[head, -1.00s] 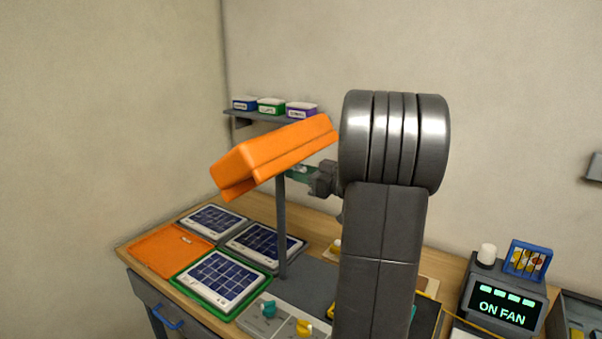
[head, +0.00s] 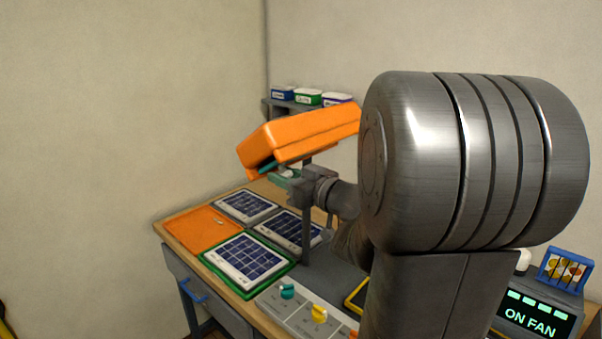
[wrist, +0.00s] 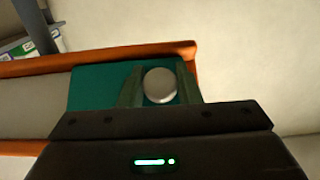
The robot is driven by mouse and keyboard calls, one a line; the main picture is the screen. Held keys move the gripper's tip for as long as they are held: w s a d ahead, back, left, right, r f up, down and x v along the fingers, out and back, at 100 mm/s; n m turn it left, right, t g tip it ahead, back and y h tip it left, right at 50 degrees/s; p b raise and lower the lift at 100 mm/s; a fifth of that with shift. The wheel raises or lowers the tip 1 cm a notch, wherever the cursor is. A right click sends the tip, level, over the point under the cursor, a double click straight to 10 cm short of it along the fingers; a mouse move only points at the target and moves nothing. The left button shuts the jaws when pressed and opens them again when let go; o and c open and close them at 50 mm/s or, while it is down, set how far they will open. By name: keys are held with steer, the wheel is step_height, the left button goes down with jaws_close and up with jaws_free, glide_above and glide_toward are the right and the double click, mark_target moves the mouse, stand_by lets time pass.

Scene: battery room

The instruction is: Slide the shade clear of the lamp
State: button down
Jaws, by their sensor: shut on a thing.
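The orange lamp (head: 305,133) hangs tilted on a grey post above the solar panels. In the wrist view its orange rails (wrist: 105,58) run along a pale grey underside (wrist: 35,108). The teal shade (wrist: 98,84) lies between the rails near the lamp's right end in that view, covering only part of the underside. A little of the shade (head: 268,166) shows under the lamp's left end in the head view. My gripper (head: 284,176) is under the lamp. Its green fingers are shut on the shade's round grey knob (wrist: 160,85).
Below are several solar panels (head: 245,258), an orange mat (head: 203,229) and a switch box (head: 300,312) with coloured knobs. A wall shelf (head: 272,110) holds small boxes behind the lamp. An ON FAN display (head: 530,318) stands right. Open air lies left of the lamp.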

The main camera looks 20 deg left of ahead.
steer(key=shift+s+a, duration=0.2)
steer(key=shift+s, duration=0.4)
steer(key=c, duration=1.5)
jaws_free()
steer(key=o, duration=0.4)
steer(key=shift+s+a, duration=0.1)
steer(key=shift+s, duration=0.15)
steer(key=shift+w, duration=0.15)
